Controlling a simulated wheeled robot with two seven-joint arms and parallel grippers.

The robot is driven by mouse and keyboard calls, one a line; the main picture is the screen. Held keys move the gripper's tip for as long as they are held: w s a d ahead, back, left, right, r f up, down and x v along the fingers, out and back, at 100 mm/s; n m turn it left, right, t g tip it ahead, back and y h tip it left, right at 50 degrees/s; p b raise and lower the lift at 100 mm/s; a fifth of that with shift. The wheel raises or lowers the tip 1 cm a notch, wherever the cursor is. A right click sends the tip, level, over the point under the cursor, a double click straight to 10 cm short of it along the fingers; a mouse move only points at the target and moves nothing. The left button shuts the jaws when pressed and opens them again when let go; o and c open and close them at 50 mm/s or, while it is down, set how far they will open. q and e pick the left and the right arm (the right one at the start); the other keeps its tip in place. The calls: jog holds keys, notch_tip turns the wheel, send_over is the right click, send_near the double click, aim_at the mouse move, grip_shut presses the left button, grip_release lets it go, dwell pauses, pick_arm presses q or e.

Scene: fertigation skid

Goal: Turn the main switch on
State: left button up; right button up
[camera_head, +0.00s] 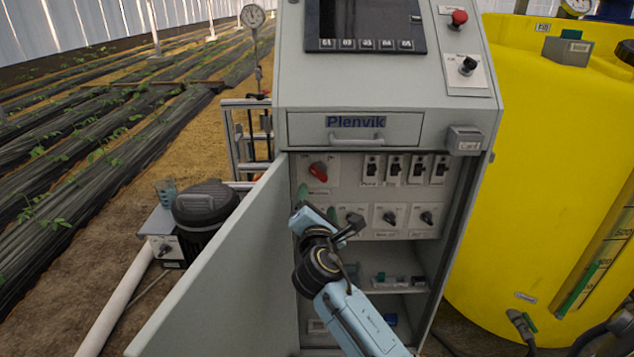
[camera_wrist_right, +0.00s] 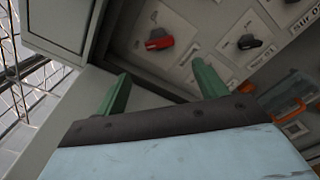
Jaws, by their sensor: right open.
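The main switch is a red rotary knob (camera_head: 318,170) on a pale plate at the upper left of the panel inside the open cabinet (camera_head: 390,74). The red knob also shows in the right wrist view (camera_wrist_right: 158,43), beyond my fingertips. My right gripper (camera_head: 317,203) is open, its green fingers just below the switch in the head view. In the right wrist view the two green fingers (camera_wrist_right: 162,74) are spread apart with nothing between them. The gripper appears apart from the knob. My left gripper is not in view.
The cabinet's open door (camera_head: 225,275) stands close to the left of my right arm. Black breakers (camera_head: 393,168) and black rotary knobs (camera_head: 390,216) sit right of and below the switch. A shelf (camera_head: 385,288) holds small parts. A yellow tank (camera_head: 540,160) stands at right.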

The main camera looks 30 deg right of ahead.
aim_at(317, 177)
jog(key=b+x, duration=0.1)
jog(key=x, duration=0.5)
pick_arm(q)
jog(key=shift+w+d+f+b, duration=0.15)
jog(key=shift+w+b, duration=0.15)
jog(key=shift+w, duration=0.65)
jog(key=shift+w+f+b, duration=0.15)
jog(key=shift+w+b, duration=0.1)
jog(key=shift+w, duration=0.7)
pick_arm(e)
jog(key=shift+x, duration=2.4)
jog(key=shift+a, duration=0.1)
jog(key=c, duration=1)
jog(key=shift+o, duration=0.2)
